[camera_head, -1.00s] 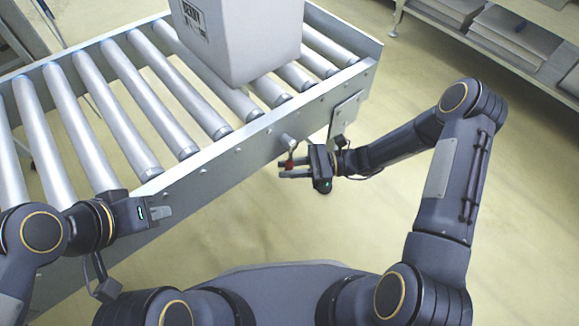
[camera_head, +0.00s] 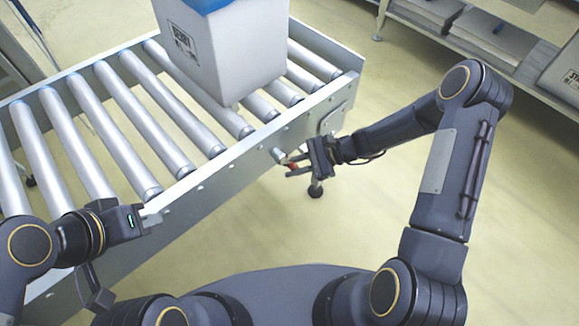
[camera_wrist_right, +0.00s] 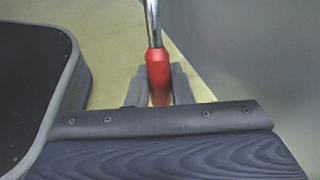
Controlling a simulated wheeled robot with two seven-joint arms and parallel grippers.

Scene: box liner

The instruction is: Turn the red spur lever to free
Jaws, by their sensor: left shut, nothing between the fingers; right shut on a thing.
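The red spur lever (camera_head: 291,166) sticks out from the near side of the roller conveyor, and my right gripper (camera_head: 299,170) is at it. In the right wrist view the red grip (camera_wrist_right: 159,77) on a shiny metal rod stands between the two fingers of my right gripper (camera_wrist_right: 159,92), which are shut on it. The lever's pivot is a short metal knob on the conveyor's side rail; any position marks are not readable. My left gripper (camera_head: 152,218) is shut and empty beside the conveyor's near rail at the left.
The roller conveyor (camera_head: 207,187) runs from lower left to upper right. A white box with a blue top (camera_head: 235,55) and printed label stands on its rollers. A shelf (camera_head: 470,55) with flat stacks is at the upper right.

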